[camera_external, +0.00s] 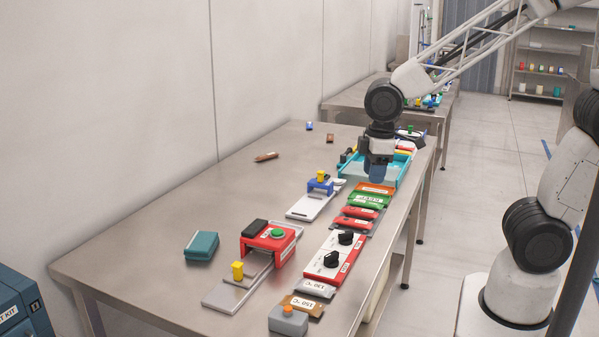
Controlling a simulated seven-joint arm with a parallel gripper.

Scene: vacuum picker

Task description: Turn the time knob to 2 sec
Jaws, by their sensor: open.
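A red-sided panel with a white top (335,256) lies near the front right of the steel table. It carries two black knobs, a nearer one (331,259) and a farther one (346,238). Their scales are too small to read, so I cannot tell which is the time knob or where either points. My gripper (378,176) hangs pointing down over the blue tray area, farther back than the panel and apart from both knobs. Its fingers are small and partly merged with the tray behind, and nothing shows held in it.
A red press with a green button (278,234) stands left of the panel. A blue clamp device (320,184), green and red packs (370,198) and a teal tray (402,172) lie farther back. A teal box (202,246) sits left. The table's left side is mostly bare.

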